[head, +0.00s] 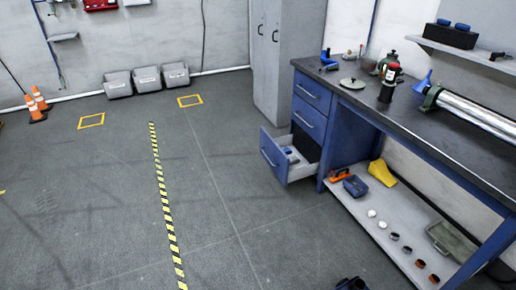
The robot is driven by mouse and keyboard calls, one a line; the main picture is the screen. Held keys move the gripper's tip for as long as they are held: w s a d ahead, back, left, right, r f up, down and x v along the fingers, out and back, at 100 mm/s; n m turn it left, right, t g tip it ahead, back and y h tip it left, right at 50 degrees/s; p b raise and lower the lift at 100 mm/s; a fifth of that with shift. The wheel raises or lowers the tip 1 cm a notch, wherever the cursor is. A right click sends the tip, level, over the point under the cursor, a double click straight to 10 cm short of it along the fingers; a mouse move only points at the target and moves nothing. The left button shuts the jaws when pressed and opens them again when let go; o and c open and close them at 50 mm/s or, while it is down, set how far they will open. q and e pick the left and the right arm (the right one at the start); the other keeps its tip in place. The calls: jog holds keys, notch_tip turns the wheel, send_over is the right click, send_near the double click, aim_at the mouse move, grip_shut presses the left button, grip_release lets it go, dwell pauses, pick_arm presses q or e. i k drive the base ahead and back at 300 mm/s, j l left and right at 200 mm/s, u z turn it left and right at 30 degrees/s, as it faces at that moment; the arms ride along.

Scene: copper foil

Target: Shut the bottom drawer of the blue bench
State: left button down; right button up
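The blue bench (345,124) stands at the right with a dark top and a stack of drawers at its left end. Its bottom drawer (270,150) is pulled out toward the left, with a blue front and light inner walls. Small blue and grey items (291,154) lie inside it. The two drawers above, the top one (312,91) and the middle one (309,119), are shut. A dark piece at the bottom edge looks like the tip of my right gripper (351,284), well apart from the drawer; its fingers are mostly cut off. My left gripper is not in view.
A low shelf (345,205) under the bench holds a yellow item, a blue box and several small round parts. A grey cabinet (288,55) stands behind the drawers. The floor left of the drawer is clear, with a yellow-black stripe (163,200); cones and grey bins stand farther back.

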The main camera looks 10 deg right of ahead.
aim_at(271, 150)
jog(key=i+j, duration=0.35)
jog(key=i+j+z, duration=0.1)
jog(key=i+j, duration=0.2)
jog(key=j, duration=0.15)
jog(key=i+j, duration=0.3)
jog(key=j, duration=0.15)
jog(key=i+j+z, duration=0.1)
jog(key=i+j, duration=0.25)
jog(key=i+z, duration=0.25)
jog(key=i, duration=1.35)
jog(key=i+l, duration=0.15)
jog(key=l, duration=0.2)
jog(key=i+l, duration=0.15)
jog(key=l, duration=0.2)
jog(key=i+l, duration=0.15)
jog(key=l, duration=0.2)
jog(key=i+l+z, duration=0.1)
jog(key=l, duration=0.25)
jog(key=i+l, duration=0.15)
jog(key=l, duration=0.2)
